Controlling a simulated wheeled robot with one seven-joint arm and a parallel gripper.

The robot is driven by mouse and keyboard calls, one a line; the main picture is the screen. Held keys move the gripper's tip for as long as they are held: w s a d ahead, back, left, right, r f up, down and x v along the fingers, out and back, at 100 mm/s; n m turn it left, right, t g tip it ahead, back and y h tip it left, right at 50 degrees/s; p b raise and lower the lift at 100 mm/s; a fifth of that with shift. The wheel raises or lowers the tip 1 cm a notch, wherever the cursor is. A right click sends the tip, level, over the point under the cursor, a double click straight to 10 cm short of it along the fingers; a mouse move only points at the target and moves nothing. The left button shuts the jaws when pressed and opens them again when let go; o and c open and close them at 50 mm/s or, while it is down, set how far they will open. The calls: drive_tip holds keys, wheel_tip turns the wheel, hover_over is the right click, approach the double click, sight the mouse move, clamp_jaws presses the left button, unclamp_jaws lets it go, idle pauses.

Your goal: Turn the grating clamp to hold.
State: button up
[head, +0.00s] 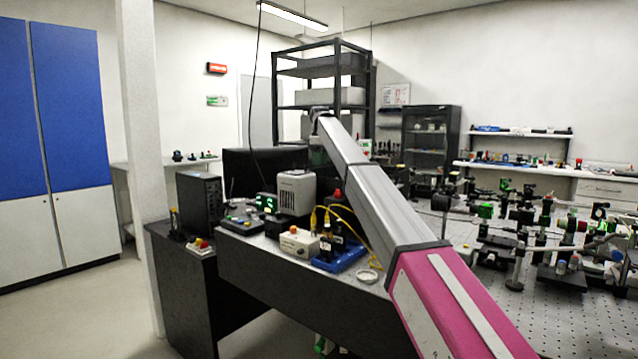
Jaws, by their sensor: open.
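I cannot single out the grating clamp with certainty in the head view. A blue base (345,262) with small black parts and yellow cables stands on the dark bench (290,268), left of my arm. Whether either belongs to the clamp is too small to tell. My arm rises from the lower right and reaches up and away over the bench. Its far end is above the back of the bench. My gripper is not visible there.
Optics crowd the perforated table (485,295) at right. Floor at left is clear.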

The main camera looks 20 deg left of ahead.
wheel_tip(320, 180, down, 10)
drive_tip(key=shift+r, duration=0.2)
clamp_jaws()
